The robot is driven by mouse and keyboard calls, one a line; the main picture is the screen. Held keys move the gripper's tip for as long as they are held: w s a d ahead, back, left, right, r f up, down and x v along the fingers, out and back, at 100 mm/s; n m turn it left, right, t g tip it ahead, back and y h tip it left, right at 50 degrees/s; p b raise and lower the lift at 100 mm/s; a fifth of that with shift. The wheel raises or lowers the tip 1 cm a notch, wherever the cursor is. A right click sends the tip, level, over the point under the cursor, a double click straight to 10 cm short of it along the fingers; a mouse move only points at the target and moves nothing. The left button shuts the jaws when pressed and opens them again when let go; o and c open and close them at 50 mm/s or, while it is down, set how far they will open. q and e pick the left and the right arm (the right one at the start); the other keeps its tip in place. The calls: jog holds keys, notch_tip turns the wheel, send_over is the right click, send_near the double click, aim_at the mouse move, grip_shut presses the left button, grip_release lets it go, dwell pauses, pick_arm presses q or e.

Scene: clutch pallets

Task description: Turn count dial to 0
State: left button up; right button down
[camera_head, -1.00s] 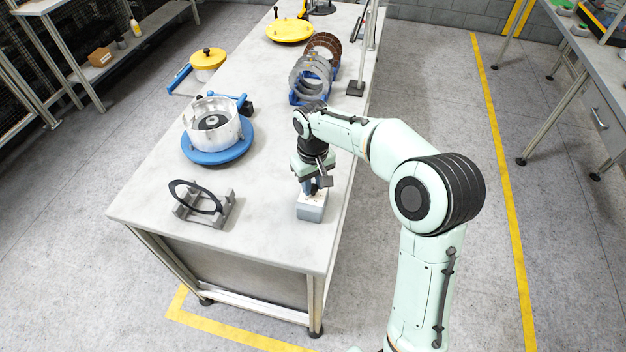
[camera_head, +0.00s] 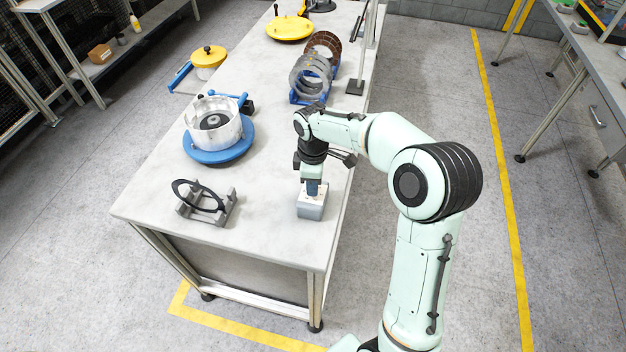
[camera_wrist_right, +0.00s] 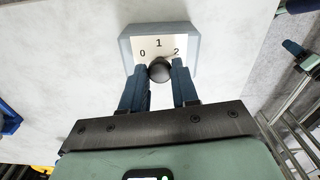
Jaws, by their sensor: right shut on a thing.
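The count dial is a small grey box (camera_head: 311,208) near the front right of the bench. In the right wrist view the box (camera_wrist_right: 192,42) has a pale face marked 0, 1 and 2 from left to right, with a dark round knob (camera_wrist_right: 159,71) below the 1. I cannot tell which number the knob points to. My right gripper (camera_head: 313,190) reaches down onto the box from above. Its two blue fingers (camera_wrist_right: 160,80) are shut on the knob, one on each side. My left gripper is not in view.
On the bench (camera_head: 265,235), a black ring stands in a grey holder (camera_head: 228,210) left of the dial. A metal drum (camera_head: 228,136) on a blue base and a blue rack of discs (camera_head: 300,98) stand farther back. The bench's right edge is close to the dial.

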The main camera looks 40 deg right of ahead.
jog(key=n+p, duration=0.1)
jog(key=n, duration=1.2)
jog(key=shift+n+p, duration=0.4)
jog(key=n, duration=0.2)
jog(key=shift+n, duration=0.3)
jog(key=n, duration=0.2)
jog(key=shift+n, duration=0.4)
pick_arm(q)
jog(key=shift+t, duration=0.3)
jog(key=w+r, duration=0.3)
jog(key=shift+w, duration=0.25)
pick_arm(e)
jog(key=n, duration=0.5)
jog(key=shift+n, duration=0.7)
jog(key=c, duration=0.8)
grip_release()
jog(key=shift+c, duration=0.2)
